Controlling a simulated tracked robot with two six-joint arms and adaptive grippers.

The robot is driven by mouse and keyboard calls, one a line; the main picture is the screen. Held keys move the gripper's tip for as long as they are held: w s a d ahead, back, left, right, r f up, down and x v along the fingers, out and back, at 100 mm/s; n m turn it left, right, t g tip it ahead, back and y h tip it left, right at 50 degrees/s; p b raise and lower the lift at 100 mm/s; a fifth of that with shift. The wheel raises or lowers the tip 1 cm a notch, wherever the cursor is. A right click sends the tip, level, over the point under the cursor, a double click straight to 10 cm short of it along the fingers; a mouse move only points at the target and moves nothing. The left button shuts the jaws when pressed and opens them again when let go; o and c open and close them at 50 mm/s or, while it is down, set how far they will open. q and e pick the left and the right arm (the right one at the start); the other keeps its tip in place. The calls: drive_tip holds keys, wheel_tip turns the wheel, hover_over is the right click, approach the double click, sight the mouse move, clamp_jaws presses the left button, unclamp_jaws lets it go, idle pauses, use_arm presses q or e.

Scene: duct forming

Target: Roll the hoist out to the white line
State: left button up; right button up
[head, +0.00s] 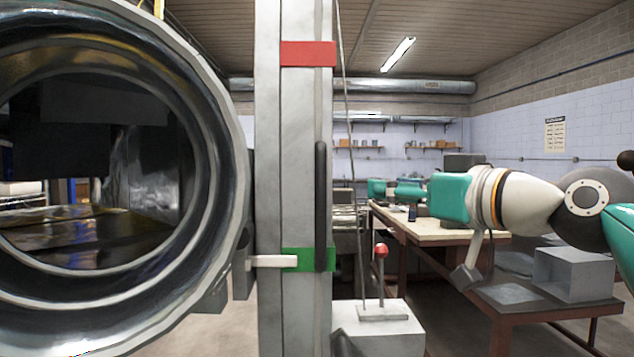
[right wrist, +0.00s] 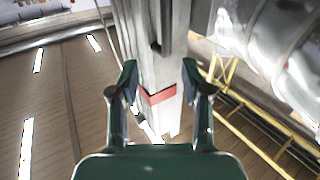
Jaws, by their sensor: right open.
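A tall grey column (head: 295,160), which looks like the hoist's mast, stands upright in the middle of the head view. It has a red band, a green band with a white pointer, and a black upright handle (head: 321,205) on its right side. My right gripper (head: 378,188) is open and empty, to the right of the column at mid-height of the handle. In the right wrist view, the column (right wrist: 150,40) shows beyond my open fingers (right wrist: 158,75), with its red band between them. Contact is not visible. The column's base and any white line are hidden. My left gripper is out of view.
A large shiny round duct (head: 215,150) fills the left, close to the column. A grey box (head: 385,335) with a red-knobbed lever stands low right of it. A workbench (head: 430,220) and a table with metal boxes (head: 570,275) stand at the right.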

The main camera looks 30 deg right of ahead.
sight(324, 183)
drive_tip(key=shift+y, duration=0.3)
drive_tip(key=w+p, duration=0.1)
drive_tip(key=w, duration=0.4)
drive_tip(key=w+a+p, duration=0.1)
drive_tip(key=w+p, duration=0.1)
drive_tip(key=w, duration=0.4)
drive_tip(key=w+p, duration=0.1)
drive_tip(key=w, duration=0.4)
drive_tip(key=shift+w+a+f, duration=0.1)
drive_tip(key=shift+w+a, duration=0.05)
drive_tip(key=shift+w, duration=0.1)
clamp_jaws()
